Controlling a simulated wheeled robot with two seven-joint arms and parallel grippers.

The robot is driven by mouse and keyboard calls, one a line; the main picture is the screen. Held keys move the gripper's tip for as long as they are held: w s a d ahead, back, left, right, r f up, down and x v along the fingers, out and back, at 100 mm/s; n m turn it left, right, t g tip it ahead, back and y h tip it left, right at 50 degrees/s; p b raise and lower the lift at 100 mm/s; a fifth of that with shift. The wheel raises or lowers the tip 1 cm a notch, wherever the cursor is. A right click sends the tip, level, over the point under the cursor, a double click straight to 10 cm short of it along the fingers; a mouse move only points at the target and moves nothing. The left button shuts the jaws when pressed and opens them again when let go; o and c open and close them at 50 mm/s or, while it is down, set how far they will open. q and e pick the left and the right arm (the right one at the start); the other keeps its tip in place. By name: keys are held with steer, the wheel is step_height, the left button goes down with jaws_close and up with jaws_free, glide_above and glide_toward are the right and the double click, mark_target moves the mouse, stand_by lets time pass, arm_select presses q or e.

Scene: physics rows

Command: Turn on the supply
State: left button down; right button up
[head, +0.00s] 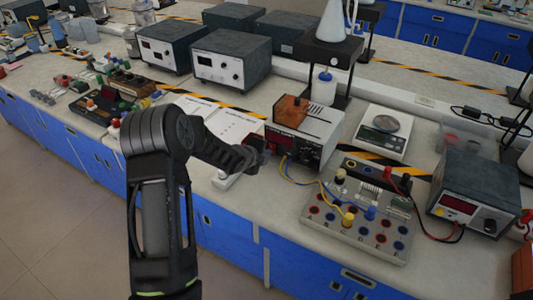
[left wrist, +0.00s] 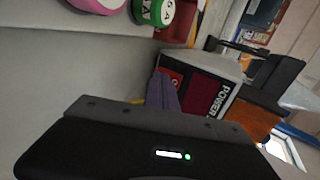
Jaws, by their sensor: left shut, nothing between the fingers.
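The power supply (head: 318,135), a white box with a dark front and a brown-orange item on top, stands on the bench at centre. Blue and yellow leads run from its front. In the left wrist view its front face (left wrist: 207,92) shows a dark red panel and the word POWER. My left gripper (head: 258,155) is shut and empty, close to the left part of the supply's front. In the left wrist view the shut fingers (left wrist: 162,92) overlap the edge of that face and hide part of it. I cannot tell whether they touch it.
A terminal board (head: 357,222) with coloured sockets lies to the right in front. A second grey unit (head: 475,190) with a red display stands farther right. A balance (head: 383,132) is behind. Open papers (head: 228,122) lie left of the supply.

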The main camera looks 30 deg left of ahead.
arm_select(q)
steer(key=shift+w+f+b, duration=0.15)
steer(key=shift+f+b, duration=0.15)
steer(key=shift+b, duration=0.25)
steer(key=shift+r, duration=0.3)
steer(key=shift+r+p, duration=0.5)
steer(key=shift+r, duration=0.3)
steer(key=shift+f, duration=0.1)
